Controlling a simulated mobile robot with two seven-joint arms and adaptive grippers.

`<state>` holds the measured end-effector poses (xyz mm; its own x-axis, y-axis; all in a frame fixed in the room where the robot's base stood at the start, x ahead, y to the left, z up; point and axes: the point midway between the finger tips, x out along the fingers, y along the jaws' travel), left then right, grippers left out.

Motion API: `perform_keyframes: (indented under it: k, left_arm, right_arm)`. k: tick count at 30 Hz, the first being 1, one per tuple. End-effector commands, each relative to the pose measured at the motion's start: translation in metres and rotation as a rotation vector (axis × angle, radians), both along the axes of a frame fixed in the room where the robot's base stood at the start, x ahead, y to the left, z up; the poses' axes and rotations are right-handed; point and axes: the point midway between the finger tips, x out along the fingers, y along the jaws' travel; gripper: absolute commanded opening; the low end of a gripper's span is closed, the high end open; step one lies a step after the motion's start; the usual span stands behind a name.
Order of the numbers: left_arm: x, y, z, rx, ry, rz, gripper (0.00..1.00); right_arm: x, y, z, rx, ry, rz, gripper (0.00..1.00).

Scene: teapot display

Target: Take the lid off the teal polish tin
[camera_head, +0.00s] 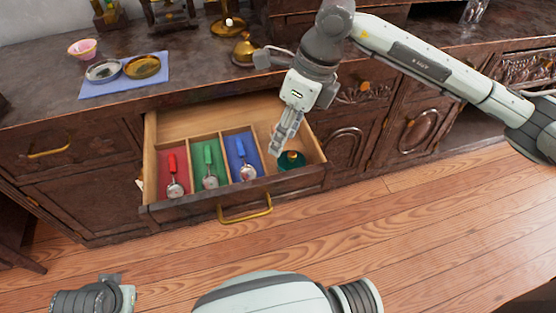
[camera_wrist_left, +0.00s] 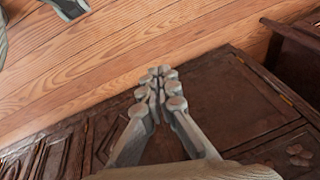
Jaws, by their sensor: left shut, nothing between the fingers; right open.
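The teal polish tin (camera_head: 292,166) sits in the right-hand compartment of the open drawer (camera_head: 190,121). A small gold-brown spot shows on its top; I cannot make out the seam of the lid. My right gripper (camera_head: 277,152) is open, pointing down into the drawer just left of the tin. It appears close to the tin, and I cannot tell whether a finger touches it. In the left wrist view my left gripper (camera_wrist_left: 160,78) is shut and empty, above the floor and the dark cabinet front.
Red (camera_head: 173,171), green (camera_head: 209,169) and blue (camera_head: 244,161) handled tools lie in the drawer's lined compartments. A blue mat (camera_head: 110,89) with two round dishes, a pink bowl (camera_head: 82,48) and a brass pot (camera_head: 244,48) stand on the countertop. The drawer's back is bare.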

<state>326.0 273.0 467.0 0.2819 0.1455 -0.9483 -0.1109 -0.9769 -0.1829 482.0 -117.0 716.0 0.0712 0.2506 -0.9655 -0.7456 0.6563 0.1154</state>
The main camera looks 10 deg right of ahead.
Motion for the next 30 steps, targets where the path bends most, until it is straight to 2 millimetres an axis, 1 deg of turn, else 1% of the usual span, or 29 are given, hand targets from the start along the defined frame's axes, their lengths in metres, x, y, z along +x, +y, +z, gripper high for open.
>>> perform_keyframes:
  k: [1, 2, 3, 5, 13, 15, 17, 18, 21, 24, 30]
  left_arm:
    - [0.000, 0.000, 0.001, 0.000, -0.002, 0.000, 0.00]
    - [0.000, 0.000, 0.001, 0.000, -0.003, -0.001, 0.00]
    - [-0.001, -0.001, 0.001, 0.000, -0.003, -0.001, 0.00]
    - [-0.001, -0.001, 0.001, 0.000, -0.002, 0.000, 0.00]
    - [-0.001, -0.003, 0.001, -0.006, -0.002, 0.002, 0.00]
    - [-0.001, -0.004, 0.000, -0.011, -0.003, 0.003, 0.00]
    - [0.000, -0.005, -0.003, -0.014, -0.004, 0.004, 0.00]
    - [0.000, -0.005, -0.007, -0.016, 0.000, 0.005, 0.00]
    - [0.000, -0.005, -0.013, -0.017, 0.008, 0.006, 0.00]
    - [0.001, -0.005, -0.013, -0.016, 0.006, 0.006, 0.00]
    - [0.003, -0.005, -0.012, -0.016, 0.001, 0.004, 0.00]
  right_arm:
    - [0.005, -0.017, 0.001, -0.069, -0.017, -0.011, 0.42]
    - [0.007, -0.025, 0.002, -0.099, -0.022, -0.017, 0.42]
    - [0.008, -0.031, 0.001, -0.126, -0.025, -0.022, 0.42]
    - [0.009, -0.036, -0.002, -0.146, -0.028, -0.027, 0.42]
    - [0.013, -0.034, -0.032, -0.147, -0.025, -0.027, 0.42]
    - [0.013, -0.033, -0.042, -0.146, -0.023, -0.026, 0.42]
    - [0.016, -0.032, -0.052, -0.145, -0.023, -0.027, 0.42]
    - [0.016, -0.031, -0.058, -0.145, -0.023, -0.026, 0.42]
    - [0.018, -0.029, -0.069, -0.143, -0.026, -0.025, 0.42]
    - [0.018, -0.029, -0.074, -0.145, -0.026, -0.025, 0.42]
    - [0.018, -0.029, -0.075, -0.144, -0.027, -0.025, 0.42]
